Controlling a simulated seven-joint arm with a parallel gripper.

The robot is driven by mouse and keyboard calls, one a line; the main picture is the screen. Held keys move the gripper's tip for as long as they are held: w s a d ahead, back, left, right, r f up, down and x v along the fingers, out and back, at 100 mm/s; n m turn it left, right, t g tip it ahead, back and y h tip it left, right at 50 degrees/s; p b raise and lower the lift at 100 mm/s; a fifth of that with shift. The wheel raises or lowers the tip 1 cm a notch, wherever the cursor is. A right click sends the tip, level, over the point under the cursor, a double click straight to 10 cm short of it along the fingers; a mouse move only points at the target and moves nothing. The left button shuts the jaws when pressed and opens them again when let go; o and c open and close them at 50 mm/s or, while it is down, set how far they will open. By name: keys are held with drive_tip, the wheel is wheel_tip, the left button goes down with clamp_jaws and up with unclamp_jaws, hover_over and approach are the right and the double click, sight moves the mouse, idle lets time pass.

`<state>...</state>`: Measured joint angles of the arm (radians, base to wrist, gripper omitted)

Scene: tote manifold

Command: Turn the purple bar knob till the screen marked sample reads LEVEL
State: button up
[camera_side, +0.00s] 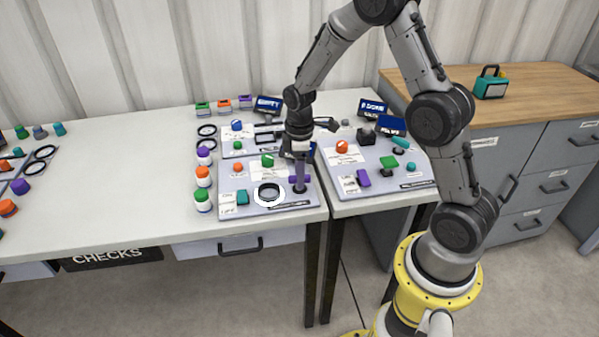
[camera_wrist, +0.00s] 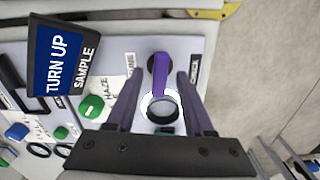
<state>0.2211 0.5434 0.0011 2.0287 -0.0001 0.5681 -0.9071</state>
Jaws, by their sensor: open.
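The purple bar knob (camera_wrist: 161,75) stands on a dark round base on a pale panel, in the middle of the wrist view. My gripper (camera_wrist: 160,84) is open, with one finger on each side of the bar and a visible gap on both sides. In the side view my gripper (camera_side: 300,184) points down at the front panel's right part and largely hides the knob. The screen marked SAMPLE (camera_wrist: 62,62) reads TURN UP in white on blue, at upper left in the wrist view.
A white-rimmed ring (camera_side: 268,193) lies left of my gripper, near a teal knob (camera_side: 242,198). A green knob (camera_wrist: 91,107) stands left of my fingers in the wrist view. Another panel with an orange knob (camera_side: 342,147) and a purple knob (camera_side: 363,178) is to the right.

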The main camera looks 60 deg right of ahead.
clamp_jaws()
idle(0.5)
drive_tip(key=m, duration=0.5)
drive_tip(key=shift+m, duration=0.4)
drive_tip(key=m, duration=0.5)
drive_tip(key=shift+r, duration=0.1)
drive_tip(key=shift+m, duration=0.3)
unclamp_jaws()
